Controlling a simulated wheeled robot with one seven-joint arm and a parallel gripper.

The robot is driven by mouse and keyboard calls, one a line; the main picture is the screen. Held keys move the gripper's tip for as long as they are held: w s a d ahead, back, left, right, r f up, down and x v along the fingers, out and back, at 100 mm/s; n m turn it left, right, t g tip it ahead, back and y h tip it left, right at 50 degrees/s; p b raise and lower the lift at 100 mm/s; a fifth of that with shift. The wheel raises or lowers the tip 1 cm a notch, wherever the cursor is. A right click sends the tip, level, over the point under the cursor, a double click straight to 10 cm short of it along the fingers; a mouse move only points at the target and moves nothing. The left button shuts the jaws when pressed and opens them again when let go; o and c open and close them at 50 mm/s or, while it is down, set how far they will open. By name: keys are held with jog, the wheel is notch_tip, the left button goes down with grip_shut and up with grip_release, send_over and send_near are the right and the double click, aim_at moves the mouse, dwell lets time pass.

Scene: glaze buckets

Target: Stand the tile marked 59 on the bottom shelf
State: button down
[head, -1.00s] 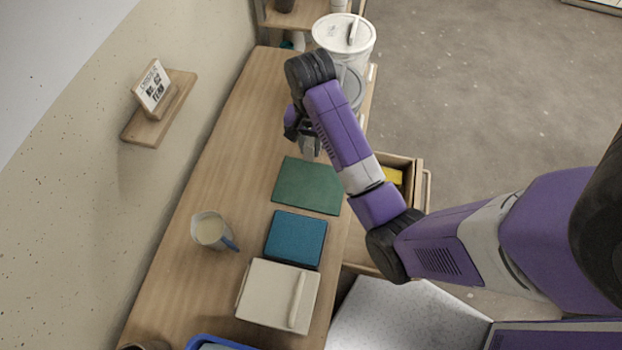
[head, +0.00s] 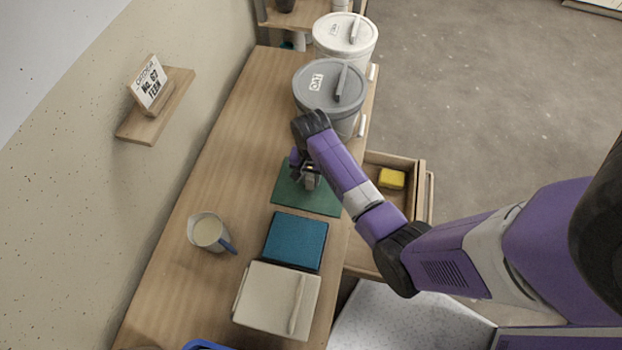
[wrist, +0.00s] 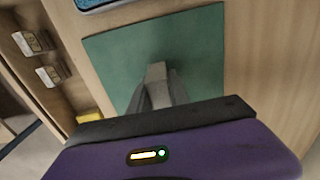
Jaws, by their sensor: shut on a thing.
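My gripper (head: 308,182) is shut, low over the green mat (head: 325,203) on the bench. It also shows in the wrist view (wrist: 157,75), with the green mat (wrist: 105,58) around and behind the fingers. What the jaws hold is too small and too hidden to make out, and no number shows on it. I cannot pick out a tile marked 59 in either view. A wooden shelf unit (head: 262,14) stands beyond the far end of the bench; only part of it shows, and its bottom shelf cannot be told apart.
A grey lidded bucket (head: 310,100) and a white one (head: 333,48) stand at the far end. An open drawer (head: 400,205) holds a yellow thing (head: 391,179). Nearer are a blue block (head: 296,240), a cream box (head: 265,308) and a jug (head: 205,232). A wall ledge (head: 140,132) bears a sign (head: 150,84).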

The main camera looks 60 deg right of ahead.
jog(key=shift+f, duration=0.5)
jog(key=shift+f, duration=0.1)
jog(key=c, duration=1.2)
grip_release()
jog(key=shift+c, duration=0.2)
notch_tip(320, 180, up, 12)
jog(key=shift+r, duration=0.1)
